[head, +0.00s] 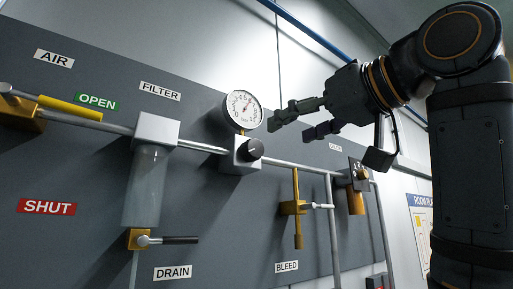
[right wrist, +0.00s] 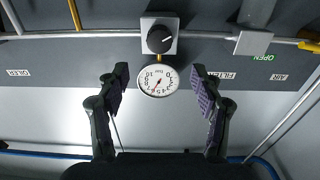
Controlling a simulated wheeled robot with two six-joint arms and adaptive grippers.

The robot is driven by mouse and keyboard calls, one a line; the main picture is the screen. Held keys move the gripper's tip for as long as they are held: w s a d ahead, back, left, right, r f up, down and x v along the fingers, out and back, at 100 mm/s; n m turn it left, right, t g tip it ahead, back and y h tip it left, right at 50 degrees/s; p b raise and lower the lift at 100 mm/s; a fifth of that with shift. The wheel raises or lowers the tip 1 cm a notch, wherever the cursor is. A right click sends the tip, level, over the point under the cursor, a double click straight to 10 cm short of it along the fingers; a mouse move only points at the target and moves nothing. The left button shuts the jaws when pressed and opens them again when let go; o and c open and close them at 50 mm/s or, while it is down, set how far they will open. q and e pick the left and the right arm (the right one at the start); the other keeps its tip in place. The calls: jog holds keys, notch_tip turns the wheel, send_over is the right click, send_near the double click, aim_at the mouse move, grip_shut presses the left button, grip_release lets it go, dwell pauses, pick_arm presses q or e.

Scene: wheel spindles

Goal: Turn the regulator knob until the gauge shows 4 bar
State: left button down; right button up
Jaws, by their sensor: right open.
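The regulator's black round knob (head: 254,148) sits on a light grey block on the pipe, with a white pointer line on its face. The round white gauge (head: 243,108) stands just above it; its needle is too small to read exactly. My right gripper (head: 291,128) is open, to the right of the gauge and knob and apart from both. In the right wrist view, which is upside down, the gauge (right wrist: 158,80) appears between the open fingers (right wrist: 160,74) and the knob (right wrist: 160,39) lies beyond the fingertips. My left gripper is not in view.
A filter (head: 147,185) with a clear bowl hangs left of the regulator. A yellow-handled valve (head: 70,108), a drain valve (head: 140,239) and a brass bleed valve (head: 294,208) are on the piping. A vertical pipe (head: 334,215) stands right of the bleed valve.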

aim_at(257, 149)
jog(key=p+x, duration=0.4)
jog(key=x, duration=0.6)
jog(key=shift+w+a, duration=0.15)
jog(key=shift+a, duration=0.1)
jog(key=shift+w, duration=0.25)
jog(key=shift+w+f, duration=0.1)
jog(key=shift+f, duration=0.05)
jog(key=shift+c, duration=0.3)
jog(key=c, duration=1.1)
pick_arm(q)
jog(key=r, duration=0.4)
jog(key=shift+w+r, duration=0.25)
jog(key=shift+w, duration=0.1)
